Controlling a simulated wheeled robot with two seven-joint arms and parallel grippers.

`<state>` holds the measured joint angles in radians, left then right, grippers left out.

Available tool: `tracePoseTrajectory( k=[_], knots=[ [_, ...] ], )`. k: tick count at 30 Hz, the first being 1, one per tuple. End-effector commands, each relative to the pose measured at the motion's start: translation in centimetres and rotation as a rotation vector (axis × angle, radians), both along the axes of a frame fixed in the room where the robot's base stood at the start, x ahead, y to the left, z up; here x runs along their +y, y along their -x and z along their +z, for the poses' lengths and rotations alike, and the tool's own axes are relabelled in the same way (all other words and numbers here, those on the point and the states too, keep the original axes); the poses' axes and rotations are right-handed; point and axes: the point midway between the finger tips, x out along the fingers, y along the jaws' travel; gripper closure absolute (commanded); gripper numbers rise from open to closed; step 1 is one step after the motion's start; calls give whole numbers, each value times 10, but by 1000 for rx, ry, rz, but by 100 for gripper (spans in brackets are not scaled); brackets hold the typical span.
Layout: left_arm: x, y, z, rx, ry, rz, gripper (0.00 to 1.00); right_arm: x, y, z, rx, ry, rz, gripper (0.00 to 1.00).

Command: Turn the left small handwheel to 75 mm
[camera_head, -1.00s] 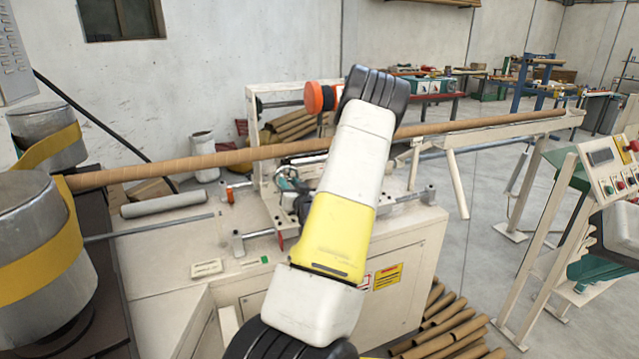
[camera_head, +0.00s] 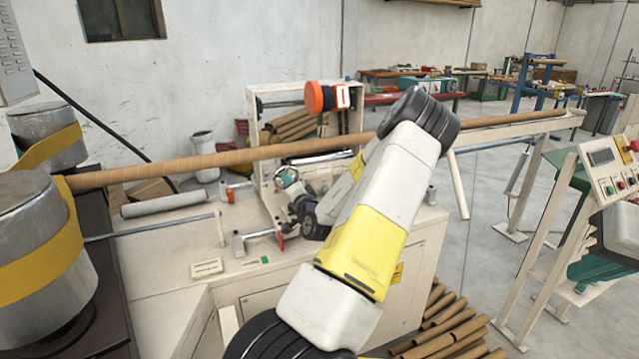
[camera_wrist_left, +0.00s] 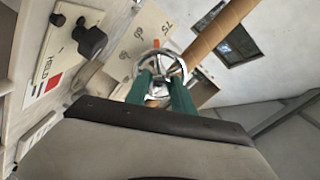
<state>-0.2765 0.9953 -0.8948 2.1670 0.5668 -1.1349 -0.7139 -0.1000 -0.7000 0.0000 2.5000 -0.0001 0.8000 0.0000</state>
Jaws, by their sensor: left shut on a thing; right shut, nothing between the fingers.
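The small handwheel (camera_wrist_left: 162,68) shows in the left wrist view as a pale metal ring with spokes. The two green fingers of my left gripper (camera_wrist_left: 160,92) are shut on it. In the head view my left gripper (camera_head: 293,193) is at the same small wheel (camera_head: 286,176), on the front of the pale machine, partly covered by my wrist. A "75" marking (camera_wrist_left: 168,26) is printed on the pale panel beside the wheel; I cannot make out a pointer or exact reading. My right gripper is not in view.
A long cardboard tube (camera_head: 220,159) crosses above the machine table, behind my left arm. An orange-red wheel (camera_head: 314,97) stands on the frame behind. A dark knob (camera_wrist_left: 92,40) sits near the handwheel. Wrapped metal drums (camera_head: 40,240) stand left; a button console (camera_head: 612,170) stands right.

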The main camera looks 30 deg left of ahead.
Motion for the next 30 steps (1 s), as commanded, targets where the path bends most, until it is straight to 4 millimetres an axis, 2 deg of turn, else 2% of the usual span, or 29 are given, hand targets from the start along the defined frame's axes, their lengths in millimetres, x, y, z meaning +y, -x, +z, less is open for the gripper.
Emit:
tracePoseTrajectory(
  k=[12,30],
  knots=[
    [-1,0,-1,181,-141,0,100,0,0,0,0,0,0,100],
    [0,1,-1,217,-169,1,100,0,0,0,0,0,0,100]
  ],
)
